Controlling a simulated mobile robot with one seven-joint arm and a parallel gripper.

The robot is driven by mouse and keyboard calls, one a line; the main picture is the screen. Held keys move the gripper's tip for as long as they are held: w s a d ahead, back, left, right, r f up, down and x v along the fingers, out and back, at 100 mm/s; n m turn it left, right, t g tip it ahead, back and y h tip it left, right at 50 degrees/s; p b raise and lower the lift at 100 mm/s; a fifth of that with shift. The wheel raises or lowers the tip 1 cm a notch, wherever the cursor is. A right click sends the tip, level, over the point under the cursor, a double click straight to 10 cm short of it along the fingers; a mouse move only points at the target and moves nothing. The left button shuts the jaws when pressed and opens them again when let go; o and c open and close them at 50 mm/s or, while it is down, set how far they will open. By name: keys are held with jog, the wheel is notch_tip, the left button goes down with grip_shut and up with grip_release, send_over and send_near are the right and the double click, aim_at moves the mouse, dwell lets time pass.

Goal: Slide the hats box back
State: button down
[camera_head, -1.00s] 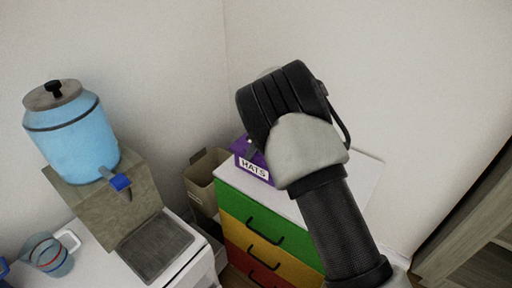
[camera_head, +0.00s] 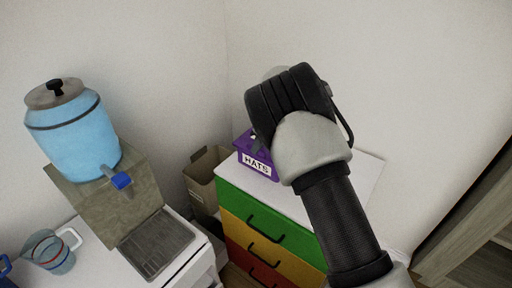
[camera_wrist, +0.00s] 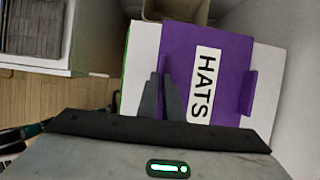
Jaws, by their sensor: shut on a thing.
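The purple hats box (camera_head: 257,173), with a white HATS label, sits on the white top of the drawer unit (camera_head: 352,178). My arm hides its right part in the head view. In the wrist view the hats box (camera_wrist: 190,52) shows from above, with a raised purple ridge at each side. My gripper (camera_wrist: 162,92) is shut on the left ridge, one dark finger on each side of it. In the head view my wrist is above the box and hides most of the fingers.
The unit has green, yellow and red drawers with black handles. An open cardboard box (camera_head: 203,180) stands left of it. A blue drink dispenser (camera_head: 75,135) and a clear jug (camera_head: 50,252) stand at the left. Walls close off the back.

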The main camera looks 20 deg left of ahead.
jog(key=shift+w+d+p, duration=0.3)
jog(key=shift+w+d, duration=0.3)
jog(key=shift+w, duration=1.05)
jog(key=shift+w+d+p, duration=0.3)
jog(key=shift+w+d, duration=0.25)
jog(key=shift+w, duration=1.05)
jog(key=shift+w+d+p, duration=0.3)
jog(key=shift+w+d, duration=0.3)
jog(key=shift+w, duration=1.05)
jog(key=c, duration=1.8)
grip_release()
jog(key=shift+c, duration=0.2)
jog(key=shift+r, duration=0.1)
